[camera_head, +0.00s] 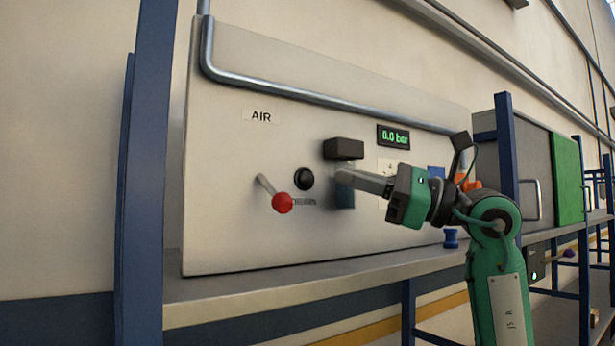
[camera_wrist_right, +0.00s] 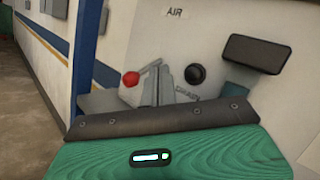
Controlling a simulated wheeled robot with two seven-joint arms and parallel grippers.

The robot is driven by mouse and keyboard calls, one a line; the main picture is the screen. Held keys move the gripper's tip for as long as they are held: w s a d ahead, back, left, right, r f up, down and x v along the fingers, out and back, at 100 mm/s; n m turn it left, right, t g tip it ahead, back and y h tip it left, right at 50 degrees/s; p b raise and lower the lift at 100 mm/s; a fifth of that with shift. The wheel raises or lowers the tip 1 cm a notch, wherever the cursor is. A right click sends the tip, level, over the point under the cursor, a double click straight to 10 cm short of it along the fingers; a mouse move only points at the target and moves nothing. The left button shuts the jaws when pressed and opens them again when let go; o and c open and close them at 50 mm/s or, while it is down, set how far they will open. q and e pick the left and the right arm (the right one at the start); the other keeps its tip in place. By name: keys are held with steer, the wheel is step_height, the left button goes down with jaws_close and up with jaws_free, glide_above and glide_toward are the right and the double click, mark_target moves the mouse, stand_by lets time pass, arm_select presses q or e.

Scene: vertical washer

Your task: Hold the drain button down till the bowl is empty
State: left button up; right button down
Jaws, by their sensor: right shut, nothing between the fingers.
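The drain button is a round black button (camera_head: 304,179) on the pale panel, above a partly hidden label. It also shows in the right wrist view (camera_wrist_right: 196,75). The bowl (camera_head: 345,194) is a dark teal part hanging under a dark block (camera_head: 343,149); my right fingers cross in front of it, and I cannot tell its liquid level. My right gripper (camera_head: 341,174) is shut and empty, its tips pointing left toward the panel, just right of the button in the head view. In the wrist view its fingers (camera_wrist_right: 168,80) end beside the button; contact is not visible. My left gripper is not in view.
A lever with a red knob (camera_head: 282,202) sticks out left of the button. A green display (camera_head: 393,137) reads 0.0 bar. A grey pipe (camera_head: 290,91) runs along the panel's top. A shelf (camera_head: 260,292) lies below, with a small blue part (camera_head: 451,239) on it.

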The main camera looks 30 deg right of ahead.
mark_target(303, 177)
steer(key=w+p, duration=0.1)
steer(key=w, duration=0.5)
steer(key=shift+w+a, duration=0.2)
steer(key=shift+w, duration=0.05)
stand_by(0.6)
steer(key=shift+w, duration=0.1)
stand_by(1.1)
steer(key=shift+w+p, duration=0.35)
steer(key=shift+w, duration=0.5)
stand_by(1.0)
steer(key=shift+a, duration=0.1)
stand_by(3.4)
